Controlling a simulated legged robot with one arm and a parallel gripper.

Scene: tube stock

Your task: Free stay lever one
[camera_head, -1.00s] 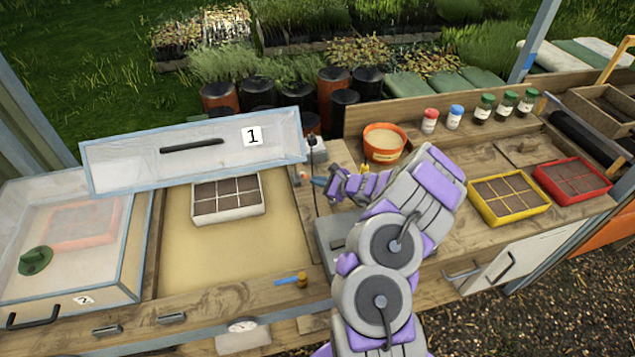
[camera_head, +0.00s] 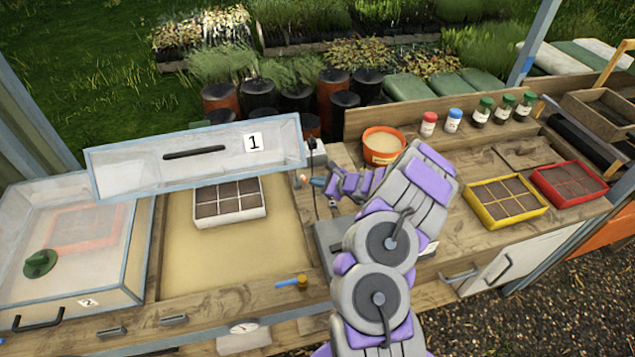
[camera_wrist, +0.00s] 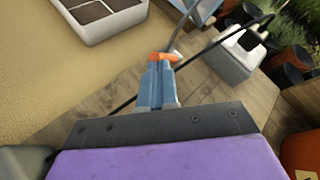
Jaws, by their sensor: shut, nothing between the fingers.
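Lid one (camera_head: 225,166), a clear panel with a pale blue frame, a black handle and a "1" label, stands raised over the sand bed. A thin grey stay rod (camera_wrist: 185,28) runs near its right edge. A small orange piece (camera_wrist: 165,57), apparently the stay lever, sits at the rod's lower end; it also shows small in the head view (camera_head: 304,179). My gripper (camera_wrist: 157,72) has its blue fingers closed together, with the tips at the orange piece. I cannot tell whether they touch it. The fingers partly hide the lever.
A white seed tray (camera_head: 230,203) lies on the sand under the lid. A grey box with a cable (camera_wrist: 235,55) stands just right of the fingers. Closed box two (camera_head: 70,240) is at left. An orange pot (camera_head: 383,146) stands behind my arm.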

